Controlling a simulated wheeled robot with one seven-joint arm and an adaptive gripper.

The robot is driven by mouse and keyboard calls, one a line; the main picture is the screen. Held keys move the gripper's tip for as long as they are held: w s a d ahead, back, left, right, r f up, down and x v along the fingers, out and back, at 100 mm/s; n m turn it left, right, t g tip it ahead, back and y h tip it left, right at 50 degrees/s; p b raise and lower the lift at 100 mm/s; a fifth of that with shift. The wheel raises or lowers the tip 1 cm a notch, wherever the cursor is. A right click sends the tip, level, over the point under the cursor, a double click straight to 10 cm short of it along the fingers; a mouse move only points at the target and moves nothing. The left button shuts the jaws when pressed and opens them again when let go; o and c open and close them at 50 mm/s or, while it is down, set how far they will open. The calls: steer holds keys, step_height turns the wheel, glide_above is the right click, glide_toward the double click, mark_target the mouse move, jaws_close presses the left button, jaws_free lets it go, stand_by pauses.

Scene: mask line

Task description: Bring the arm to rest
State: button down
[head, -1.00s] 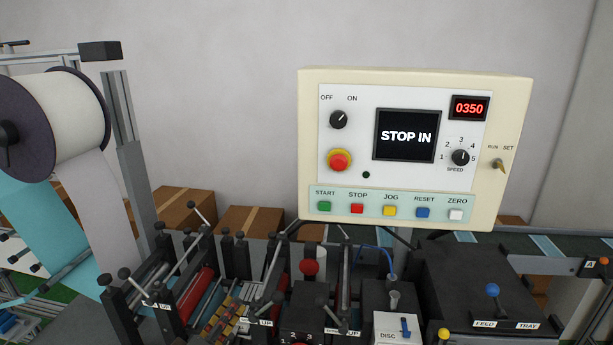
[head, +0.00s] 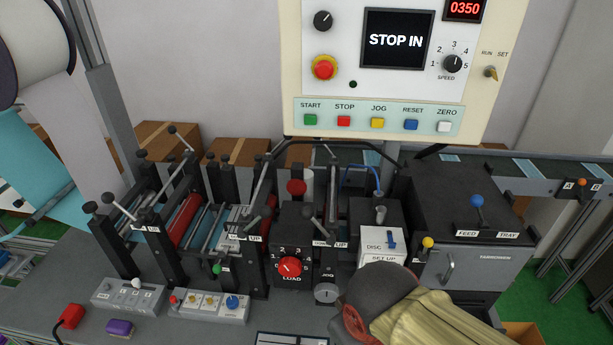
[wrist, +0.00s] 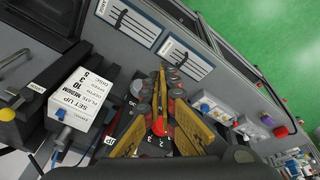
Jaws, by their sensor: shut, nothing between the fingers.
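My gripper (wrist: 162,82) shows in the wrist view with its fingers together and nothing between them. It is above the machine bench (wrist: 192,48), over the red and black LOAD knob area. In the head view my arm enters at the lower right, and the gripper's fingers are hidden there.
The rollers and levers (head: 185,215) fill the bench on the left. A red LOAD knob (head: 289,267), a SET UP box (head: 375,245) and a feed tray unit (head: 470,262) stand near my arm. Green floor (wrist: 270,40) shows beyond the bench.

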steer(key=d+r+m+t+b, duration=0.2)
steer(key=d+m, duration=0.4)
steer(key=d, duration=0.5)
steer(key=shift+s+r+t, duration=0.15)
steer(key=shift+r+t, duration=0.15)
steer(key=shift+r, duration=0.35)
